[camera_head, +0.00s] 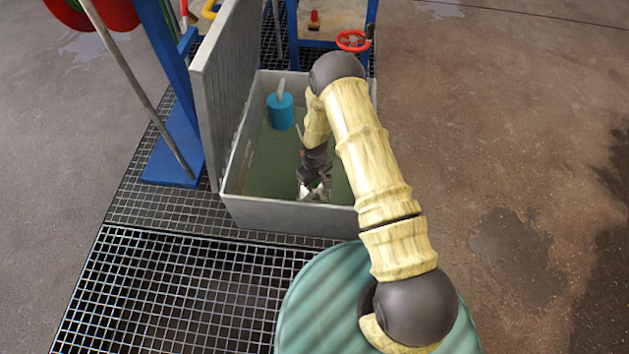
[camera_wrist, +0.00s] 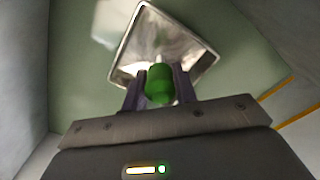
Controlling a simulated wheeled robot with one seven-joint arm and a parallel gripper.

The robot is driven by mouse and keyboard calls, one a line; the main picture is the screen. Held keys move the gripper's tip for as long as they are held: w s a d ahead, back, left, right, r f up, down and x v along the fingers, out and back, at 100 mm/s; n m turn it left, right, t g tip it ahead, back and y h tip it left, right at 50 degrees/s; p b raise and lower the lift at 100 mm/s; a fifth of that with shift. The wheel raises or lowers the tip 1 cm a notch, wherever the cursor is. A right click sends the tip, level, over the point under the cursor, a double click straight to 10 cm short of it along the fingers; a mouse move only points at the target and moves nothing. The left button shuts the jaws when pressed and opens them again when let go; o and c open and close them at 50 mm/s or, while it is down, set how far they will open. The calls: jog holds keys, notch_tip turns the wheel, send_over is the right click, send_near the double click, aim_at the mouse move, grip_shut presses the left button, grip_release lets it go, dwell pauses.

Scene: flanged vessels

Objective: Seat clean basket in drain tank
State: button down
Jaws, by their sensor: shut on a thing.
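The drain tank (camera_head: 290,217) is a grey open box with its lid (camera_head: 222,80) raised at the left and a green floor. My gripper (camera_head: 313,192) reaches down into the tank near its front wall. In the wrist view my gripper (camera_wrist: 158,88) is shut on the green grip of the basket. The basket (camera_wrist: 185,38) is a shiny metal square tray, tilted in the picture, beyond the fingers and over the green floor. In the head view only a bright bit of the basket (camera_head: 318,192) shows below the gripper. Whether it touches the floor, I cannot tell.
A blue cylinder (camera_head: 281,112) stands at the tank's back left. A blue post (camera_head: 178,110) and a grey pole (camera_head: 140,90) stand left of the tank. A red handwheel (camera_head: 353,41) is behind it. Metal grating (camera_head: 170,290) lies in front.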

jog(key=c, duration=1)
grip_release()
jog(key=shift+f, duration=0.1)
jog(key=shift+c, duration=0.2)
notch_tip(320, 180, up, 18)
jog(key=p, duration=0.8)
jog(key=shift+f, duration=0.25)
jog(key=s+d+r+m+t+p, duration=0.1)
jog(key=s+d+r+m, duration=0.15)
jog(key=r, duration=0.75)
jog(key=s+d+r+m+p, duration=0.1)
jog(key=s+d+r+p, duration=0.15)
jog(key=r, duration=0.75)
jog(key=s+d+r+m+t+p, duration=0.1)
jog(key=s+d+r+m+p, duration=0.15)
jog(key=s+r, duration=0.45)
jog(key=s+d+r+m+t+p, duration=0.1)
jog(key=s+d+r, duration=0.3)
jog(key=r, duration=0.5)
jog(key=w+p+v, duration=0.2)
jog(key=p+v, duration=1)
jog(key=w+r+p+v, duration=0.1)
jog(key=w+p+v, duration=0.2)
jog(key=p+v, duration=0.8)
jog(key=w+a+r+p+v, duration=0.1)
jog(key=w+p+v, duration=0.2)
jog(key=p+v, duration=0.9)
jog(key=shift+r+p, duration=0.35)
jog(key=shift+p, duration=0.35)
